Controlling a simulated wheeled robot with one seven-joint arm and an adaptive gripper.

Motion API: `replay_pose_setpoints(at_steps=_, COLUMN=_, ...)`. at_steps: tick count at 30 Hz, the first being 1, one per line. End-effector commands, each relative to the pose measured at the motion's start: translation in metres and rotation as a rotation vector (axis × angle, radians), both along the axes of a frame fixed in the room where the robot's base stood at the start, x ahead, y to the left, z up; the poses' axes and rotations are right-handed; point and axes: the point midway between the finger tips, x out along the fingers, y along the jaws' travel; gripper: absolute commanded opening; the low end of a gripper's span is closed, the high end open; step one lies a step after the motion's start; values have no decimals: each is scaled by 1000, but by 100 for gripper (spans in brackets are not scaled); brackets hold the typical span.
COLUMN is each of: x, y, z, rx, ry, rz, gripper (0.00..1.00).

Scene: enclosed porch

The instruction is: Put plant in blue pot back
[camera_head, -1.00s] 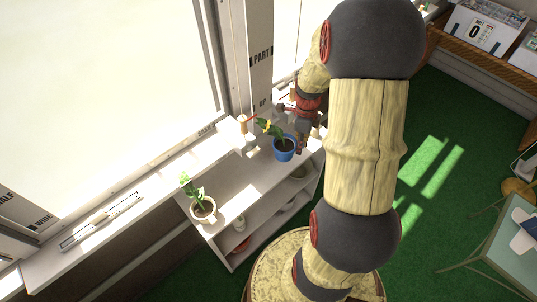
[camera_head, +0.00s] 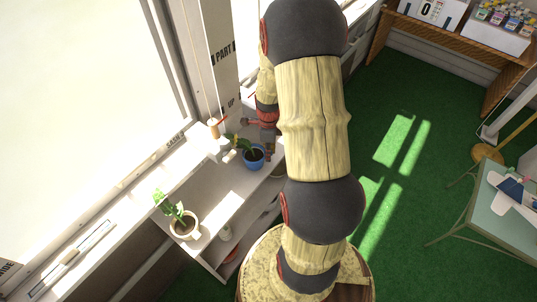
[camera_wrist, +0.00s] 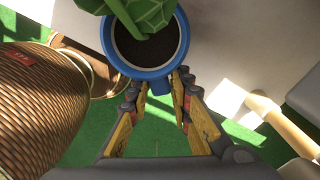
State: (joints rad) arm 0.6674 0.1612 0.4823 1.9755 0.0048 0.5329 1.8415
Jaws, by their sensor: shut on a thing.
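The plant in the blue pot (camera_head: 254,159) is at the far end of the white shelf unit's top, near the window; whether it rests there or is held just above is unclear. In the wrist view, the blue pot (camera_wrist: 157,73) shows from above with dark soil, green leaves and a small blue handle pointing at my fingers. My gripper (camera_head: 269,147) is at the pot's right side, partly hidden by my arm. In the wrist view, my gripper (camera_wrist: 165,92) is shut on the pot at its handle side.
A plant in a white pot (camera_head: 184,224) stands at the near end of the shelf unit (camera_head: 222,203). Small items, including a wooden-topped one (camera_head: 214,127), stand by the window. A round table or stool (camera_head: 256,262) is close below. A green table (camera_head: 497,205) stands right, with open floor between.

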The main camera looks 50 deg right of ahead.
Motion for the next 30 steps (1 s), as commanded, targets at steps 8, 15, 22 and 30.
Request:
replay_pose_setpoints(at_steps=8, x=1, y=-1, z=-2, rx=-2, ry=-3, rz=0, gripper=0)
replay_pose_setpoints(at_steps=15, x=0, y=0, z=-4, rx=-1, ry=-2, rz=0, gripper=27)
replay_pose_setpoints(at_steps=22, x=1, y=0, z=-4, rx=-1, ry=-2, rz=0, gripper=39)
replay_pose_setpoints(at_steps=30, x=1, y=-1, z=-3, rx=-1, ry=-2, rz=0, gripper=39)
